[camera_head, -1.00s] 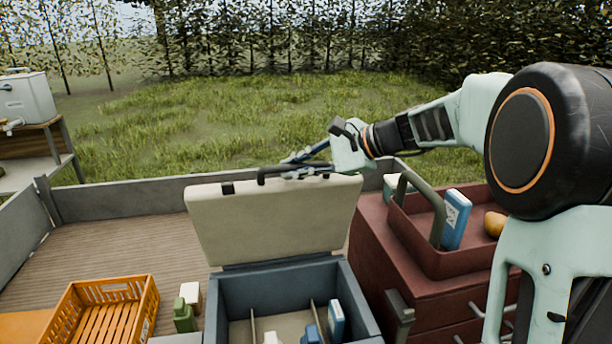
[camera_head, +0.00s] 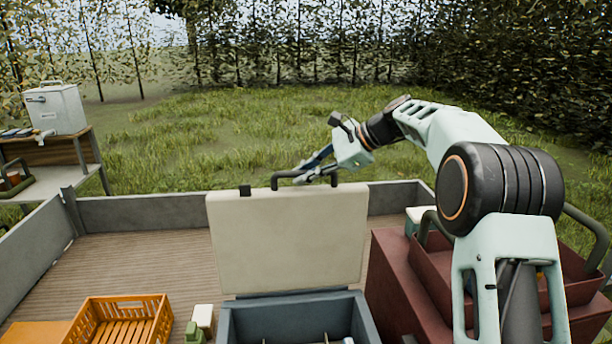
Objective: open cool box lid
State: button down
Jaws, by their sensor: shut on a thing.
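The cool box (camera_head: 300,305) is blue-grey and stands in the wooden-floored cart bed. Its pale cream lid (camera_head: 285,240) is up and stands about upright at the box's back edge, so the box's mouth is open. A dark handle (camera_head: 285,177) sits on the lid's top edge. My gripper (camera_head: 314,172) is shut on this handle at its right part, reaching in from the right. The fingertips overlap the handle, so their exact contact is hard to see. Only the upper part of the box's inside shows, with dividers at the picture's bottom.
A dark red chest (camera_head: 400,290) with a red tray (camera_head: 440,265) stands right of the box, partly behind my arm. An orange crate (camera_head: 120,320) and a small green bottle (camera_head: 194,332) are at left. Low grey walls (camera_head: 140,211) edge the bed. A white dispenser (camera_head: 60,108) stands outside.

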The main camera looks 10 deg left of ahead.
jog(key=shift+w+a+g, duration=0.2)
jog(key=shift+w+a, duration=0.05)
jog(key=shift+w, duration=0.55)
jog(key=shift+w+a+g, duration=0.2)
jog(key=shift+w+a, duration=0.05)
jog(key=shift+w, duration=0.55)
jog(key=c, duration=2)
grip_release()
jog(key=shift+o, duration=0.3)
jog(key=shift+f, duration=0.1)
jog(key=shift+d, duration=0.1)
jog(key=v, duration=1.2)
